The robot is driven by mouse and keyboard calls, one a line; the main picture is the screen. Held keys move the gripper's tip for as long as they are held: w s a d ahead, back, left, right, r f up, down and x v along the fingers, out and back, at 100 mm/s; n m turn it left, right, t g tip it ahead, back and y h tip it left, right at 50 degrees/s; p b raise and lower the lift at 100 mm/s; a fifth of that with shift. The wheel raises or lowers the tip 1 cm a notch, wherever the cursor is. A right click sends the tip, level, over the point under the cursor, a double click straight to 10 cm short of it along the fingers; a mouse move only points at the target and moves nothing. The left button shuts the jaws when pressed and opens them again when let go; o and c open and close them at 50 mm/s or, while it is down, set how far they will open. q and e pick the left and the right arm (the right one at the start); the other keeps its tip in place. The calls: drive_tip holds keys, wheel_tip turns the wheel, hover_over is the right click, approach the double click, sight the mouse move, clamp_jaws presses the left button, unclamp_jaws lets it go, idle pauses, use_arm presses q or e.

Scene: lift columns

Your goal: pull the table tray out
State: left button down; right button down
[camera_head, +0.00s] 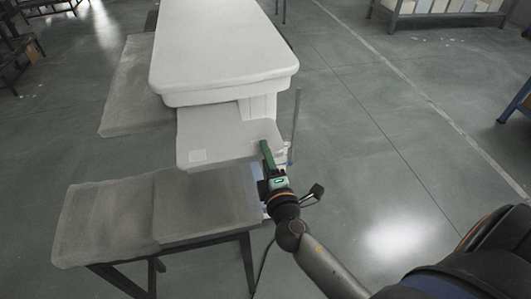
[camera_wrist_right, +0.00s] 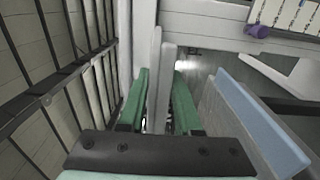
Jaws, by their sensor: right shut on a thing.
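The white table (camera_head: 225,45) has a thick rounded top. Its flat pale tray (camera_head: 212,138) sticks out from under the near end of the top, with a small light label at its front left corner. My right gripper (camera_head: 266,152) has green fingers and is at the tray's front right corner. In the right wrist view the green fingers (camera_wrist_right: 158,100) are shut on a thin pale upright edge (camera_wrist_right: 162,75), which looks like part of the tray. The fingers hide some of that edge. My left gripper is in neither view.
A grey-topped bench (camera_head: 155,212) on dark legs stands close in front of the tray. Another grey slab (camera_head: 127,92) lies left of the table. A thin upright post (camera_head: 295,125) is just right of the tray. The floor to the right is open.

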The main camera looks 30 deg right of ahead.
drive_tip(key=shift+s+a+f, duration=0.1)
drive_tip(key=shift+f, duration=0.4)
drive_tip(key=c, duration=0.8)
unclamp_jaws()
drive_tip(key=shift+c, duration=0.2)
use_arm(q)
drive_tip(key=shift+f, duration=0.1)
use_arm(e)
drive_tip(key=shift+o, duration=0.2)
drive_tip(key=shift+r, duration=0.25)
